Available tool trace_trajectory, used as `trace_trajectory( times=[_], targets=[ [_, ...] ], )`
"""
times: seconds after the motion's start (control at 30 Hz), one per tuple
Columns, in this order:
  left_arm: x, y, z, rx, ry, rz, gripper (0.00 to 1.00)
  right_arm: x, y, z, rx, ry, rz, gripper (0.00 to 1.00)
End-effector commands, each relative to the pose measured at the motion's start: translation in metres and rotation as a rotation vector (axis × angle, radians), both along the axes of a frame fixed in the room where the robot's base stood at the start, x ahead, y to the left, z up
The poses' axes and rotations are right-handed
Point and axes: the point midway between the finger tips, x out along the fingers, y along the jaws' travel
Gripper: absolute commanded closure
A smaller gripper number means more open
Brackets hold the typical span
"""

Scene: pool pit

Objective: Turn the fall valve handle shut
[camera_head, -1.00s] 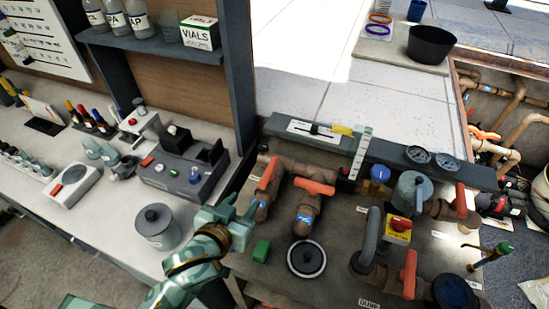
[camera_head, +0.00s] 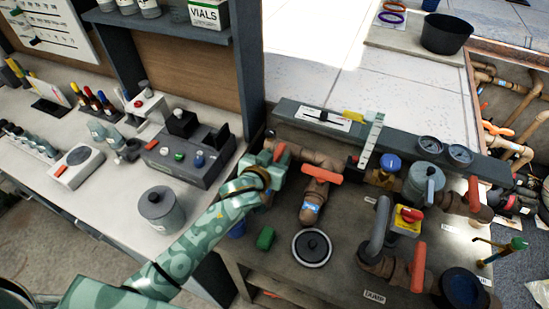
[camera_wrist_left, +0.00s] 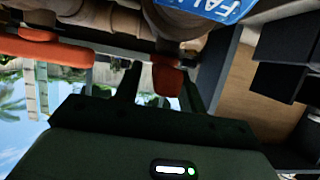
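The fall valve's orange handle (camera_head: 279,152) is on the left brown pipe, mostly hidden behind my left gripper (camera_head: 270,162) in the head view. In the left wrist view, the end of an orange handle (camera_wrist_left: 167,76) lies between the two dark fingers of the left gripper (camera_wrist_left: 160,88). The fingers stand apart, with gaps at the handle's sides. A blue label (camera_wrist_left: 215,8) with partly cut-off lettering starting "FA" is on the pipe body above. My right gripper is not in view.
A second orange handle (camera_head: 322,174) sits on the pipe just right, and a round black-and-white lid (camera_head: 311,247) and a green block (camera_head: 265,238) lie on the bench in front. A grey control box (camera_head: 187,157) stands left. A grey ledge (camera_head: 400,148) runs behind the pipes.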

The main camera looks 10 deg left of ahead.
Motion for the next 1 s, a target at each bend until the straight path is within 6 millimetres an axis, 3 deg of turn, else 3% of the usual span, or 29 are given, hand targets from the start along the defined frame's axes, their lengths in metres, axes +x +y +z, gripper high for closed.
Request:
trace_trajectory(
  times=[0.23,0.37,0.4,0.73,1.0],
  targets=[
    [0.001,0.0,0.0,0.0,0.0,0.0,0.6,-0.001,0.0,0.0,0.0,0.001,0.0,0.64],
    [0.0,0.0,0.0,0.0,0.0,0.0,0.96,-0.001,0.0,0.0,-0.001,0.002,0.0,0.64],
    [0.0,0.0,0.0,0.0,0.0,0.0,1.0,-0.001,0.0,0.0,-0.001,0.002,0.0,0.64],
    [0.001,0.001,0.002,0.002,0.0,-0.03,1.0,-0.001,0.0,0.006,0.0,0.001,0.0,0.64],
    [0.002,0.004,0.005,0.008,-0.002,-0.174,1.0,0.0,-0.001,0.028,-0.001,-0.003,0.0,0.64]
  ],
)
